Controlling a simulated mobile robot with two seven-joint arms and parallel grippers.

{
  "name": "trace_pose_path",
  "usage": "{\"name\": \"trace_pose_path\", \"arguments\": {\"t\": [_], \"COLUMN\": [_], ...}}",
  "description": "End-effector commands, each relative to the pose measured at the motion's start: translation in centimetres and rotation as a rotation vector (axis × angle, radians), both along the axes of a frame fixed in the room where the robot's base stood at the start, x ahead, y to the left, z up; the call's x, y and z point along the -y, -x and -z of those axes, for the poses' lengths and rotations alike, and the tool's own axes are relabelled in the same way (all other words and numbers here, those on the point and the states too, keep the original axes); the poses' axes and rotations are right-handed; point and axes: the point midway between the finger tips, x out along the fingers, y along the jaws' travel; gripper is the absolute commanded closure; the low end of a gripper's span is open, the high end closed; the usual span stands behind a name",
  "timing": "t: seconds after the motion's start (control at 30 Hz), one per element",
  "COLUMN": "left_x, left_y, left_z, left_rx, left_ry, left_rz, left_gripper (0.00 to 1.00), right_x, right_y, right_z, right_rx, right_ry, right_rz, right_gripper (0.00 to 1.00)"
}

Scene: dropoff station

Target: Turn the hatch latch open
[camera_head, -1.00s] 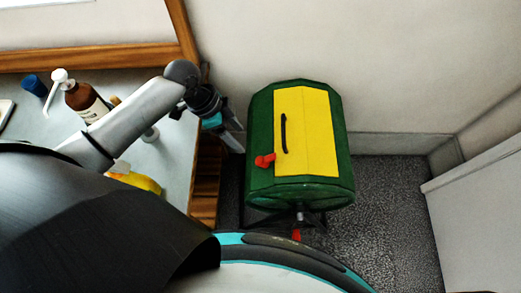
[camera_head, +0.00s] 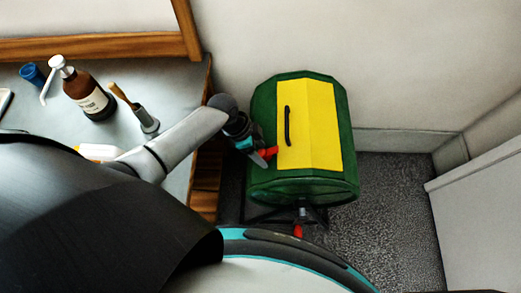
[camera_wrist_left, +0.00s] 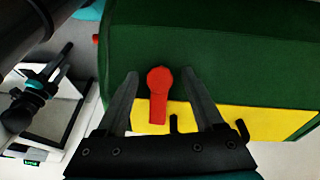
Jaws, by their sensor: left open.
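The hatch is a yellow door (camera_head: 312,125) with a black handle (camera_head: 287,126) on a green drum-like container (camera_head: 263,105). The red latch (camera_head: 270,152) sits at the door's left edge. In the wrist view the red latch (camera_wrist_left: 158,95) lies between the two fingers of my open left gripper (camera_wrist_left: 163,90), with a gap on each side. In the head view my left gripper (camera_head: 262,157) is at the latch and partly covers it. In the wrist view the yellow door (camera_wrist_left: 260,122) shows behind the fingers. My right gripper is not in view.
A counter (camera_head: 180,95) on the left holds a brown pump bottle (camera_head: 88,94), a blue cup (camera_head: 32,74) and a brush in a holder (camera_head: 147,120). The container stands near the back wall. Grey floor (camera_head: 390,200) is free to its right.

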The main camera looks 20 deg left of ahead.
Motion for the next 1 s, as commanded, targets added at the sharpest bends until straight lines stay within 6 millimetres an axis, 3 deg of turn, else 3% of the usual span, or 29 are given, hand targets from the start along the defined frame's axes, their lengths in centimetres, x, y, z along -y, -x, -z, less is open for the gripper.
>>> {"name": "trace_pose_path", "arguments": {"t": [0.17,0.8,1.0], "left_x": [0.01,-0.03,-0.04], "left_y": [-0.01,0.02,0.02], "left_z": [-0.03,-0.03,-0.03], "left_rx": [0.0,0.0,-0.002], "left_ry": [0.0,-0.001,0.0], "left_rz": [0.001,0.0,0.0], "left_gripper": [0.31,1.0,1.0], "right_x": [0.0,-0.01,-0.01], "right_y": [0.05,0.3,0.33], "right_z": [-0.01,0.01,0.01], "right_rx": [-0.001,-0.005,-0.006], "right_ry": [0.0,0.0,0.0], "right_rz": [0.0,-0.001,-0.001], "right_gripper": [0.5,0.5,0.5]}}
